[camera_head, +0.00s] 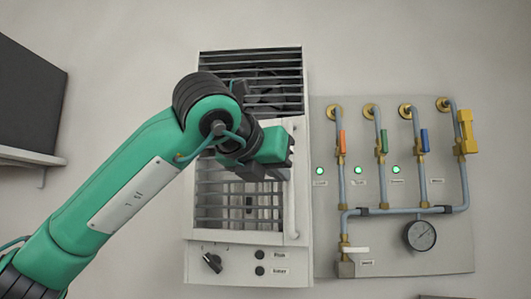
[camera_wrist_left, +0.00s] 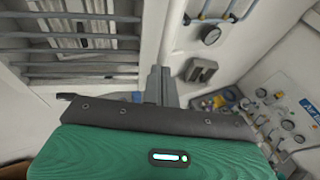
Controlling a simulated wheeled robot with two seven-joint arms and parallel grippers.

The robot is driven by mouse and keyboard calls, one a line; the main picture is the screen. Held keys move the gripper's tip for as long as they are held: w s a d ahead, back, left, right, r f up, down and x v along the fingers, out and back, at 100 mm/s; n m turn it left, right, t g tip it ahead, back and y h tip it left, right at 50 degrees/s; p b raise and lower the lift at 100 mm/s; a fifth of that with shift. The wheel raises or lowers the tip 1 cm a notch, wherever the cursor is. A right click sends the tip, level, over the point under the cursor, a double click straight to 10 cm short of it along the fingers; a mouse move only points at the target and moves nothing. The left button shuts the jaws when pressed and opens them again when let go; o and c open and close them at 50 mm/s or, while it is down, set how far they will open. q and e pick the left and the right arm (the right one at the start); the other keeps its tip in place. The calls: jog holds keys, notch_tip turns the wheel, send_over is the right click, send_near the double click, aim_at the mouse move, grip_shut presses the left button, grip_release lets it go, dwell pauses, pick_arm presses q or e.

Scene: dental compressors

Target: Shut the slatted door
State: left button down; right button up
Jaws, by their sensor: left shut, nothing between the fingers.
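The slatted door (camera_head: 238,218) is the white-framed panel with dark horizontal slats in the middle of the tall white cabinet in the head view. A pale vertical bar handle (camera_head: 295,212) runs down its right side. Whether the door stands slightly ajar cannot be told. My left gripper (camera_head: 268,173) is in front of the door's upper right part, shut and empty, hiding some slats and part of the frame. In the left wrist view its fingers (camera_wrist_left: 161,86) are together, beside the slats (camera_wrist_left: 80,55); contact is unclear. My right gripper is not in view.
A fixed upper grille (camera_head: 255,68) sits above the door. A knob (camera_head: 212,262) and two black buttons are below it. To the right is a pipe panel (camera_head: 390,240) with coloured valve handles, green lights and a gauge (camera_head: 420,235). A dark box (camera_head: 28,100) is at far left.

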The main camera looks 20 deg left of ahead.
aim_at(296, 175)
pick_arm(q)
jog(key=shift+w, duration=0.4)
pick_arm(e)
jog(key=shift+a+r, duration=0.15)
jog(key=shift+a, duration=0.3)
pick_arm(q)
jog(key=shift+d, duration=0.1)
